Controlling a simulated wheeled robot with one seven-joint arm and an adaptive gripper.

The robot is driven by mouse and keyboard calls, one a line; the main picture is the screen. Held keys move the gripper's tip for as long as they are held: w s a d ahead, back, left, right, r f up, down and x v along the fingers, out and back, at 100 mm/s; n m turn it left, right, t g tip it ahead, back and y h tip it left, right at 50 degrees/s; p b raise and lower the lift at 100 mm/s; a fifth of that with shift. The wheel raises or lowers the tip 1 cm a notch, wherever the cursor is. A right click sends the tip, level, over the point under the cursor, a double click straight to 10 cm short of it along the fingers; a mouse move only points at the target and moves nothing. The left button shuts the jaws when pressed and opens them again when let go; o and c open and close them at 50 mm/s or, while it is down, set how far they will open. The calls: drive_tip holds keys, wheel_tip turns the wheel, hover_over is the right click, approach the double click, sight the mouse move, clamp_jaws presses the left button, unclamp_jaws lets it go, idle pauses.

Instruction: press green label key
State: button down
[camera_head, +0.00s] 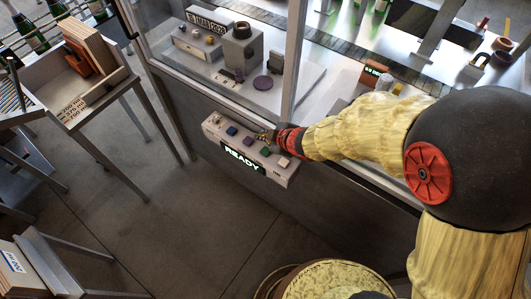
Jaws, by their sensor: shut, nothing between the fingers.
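The control panel (213,136) is a pale box on the front of the machine, with a row of coloured keys and a lit READY display (241,158). The green key (265,152) sits right of the purple key (248,141) and left of a pale key (283,162). A blue key (231,131) lies further left. My gripper (262,136) is shut and empty. It reaches in from the right, just above and behind the purple and green keys. I cannot tell whether its tip touches the panel.
A glass guard with a metal post (294,60) rises behind the panel. A side table (112,90) with a wooden box stands at the left. Bottles (35,38) stand at the upper left. The floor before the panel is clear.

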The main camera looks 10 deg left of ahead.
sight(264, 152)
drive_tip(key=shift+f+b, duration=2.45)
drive_tip(key=shift+f, duration=0.6)
drive_tip(key=shift+f, duration=0.35)
drive_tip(key=shift+f+b, duration=0.55)
drive_tip(key=shift+b, duration=0.15)
drive_tip(key=shift+r, duration=0.15)
drive_tip(key=shift+r+p, duration=0.8)
drive_tip(key=shift+p, duration=0.2)
wheel_tip(264, 152, up, 5)
drive_tip(key=p, duration=0.5)
